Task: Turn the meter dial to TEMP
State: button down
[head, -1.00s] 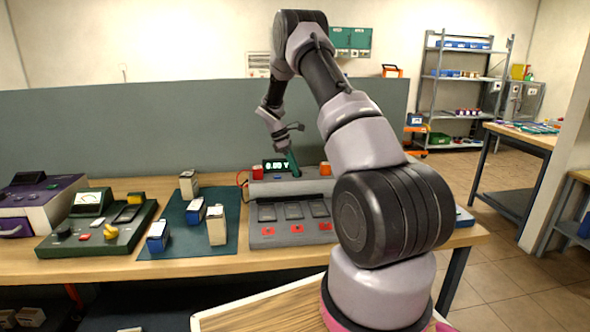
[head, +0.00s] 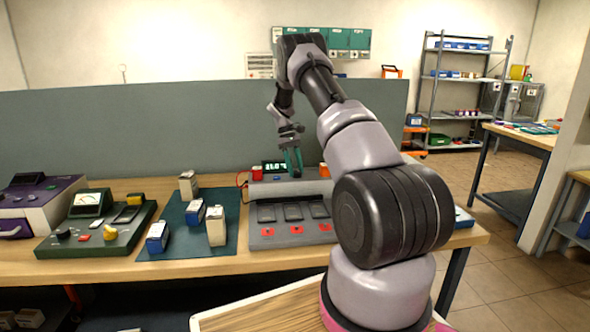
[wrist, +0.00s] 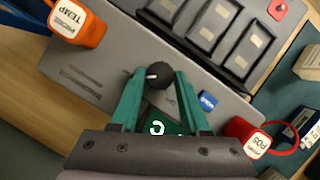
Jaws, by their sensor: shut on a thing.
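The meter is the grey unit (head: 262,236) on the bench, with a green-lit display (head: 274,163) at its back whose text I cannot read surely. Its dial (wrist: 158,76) is a round black knob with a white pointer mark, which points left in the wrist view. My gripper (head: 295,172) reaches down onto the meter from above. In the wrist view its teal fingers (wrist: 157,80) are shut on the dial from both sides. An orange block (wrist: 77,22) labelled TEMP lies at upper left there.
A red block (wrist: 250,137) labelled POS sits at the meter's other side, with a red lead. Small boxes (head: 217,226) stand on a dark mat (head: 180,242) to the left. A green device (head: 118,240) with a yellow knob stands further left. A grey panel (head: 150,135) closes the back.

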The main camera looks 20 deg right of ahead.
jog(key=shift+m, duration=0.5)
jog(key=shift+c, duration=1.9)
grip_release()
jog(key=shift+r, duration=0.1)
jog(key=d+v, duration=0.1)
jog(key=v, duration=0.9)
jog(key=shift+w+a+r, duration=0.25)
jog(key=shift+w+a, duration=0.05)
jog(key=shift+a, duration=0.05)
jog(key=shift+r, duration=0.1)
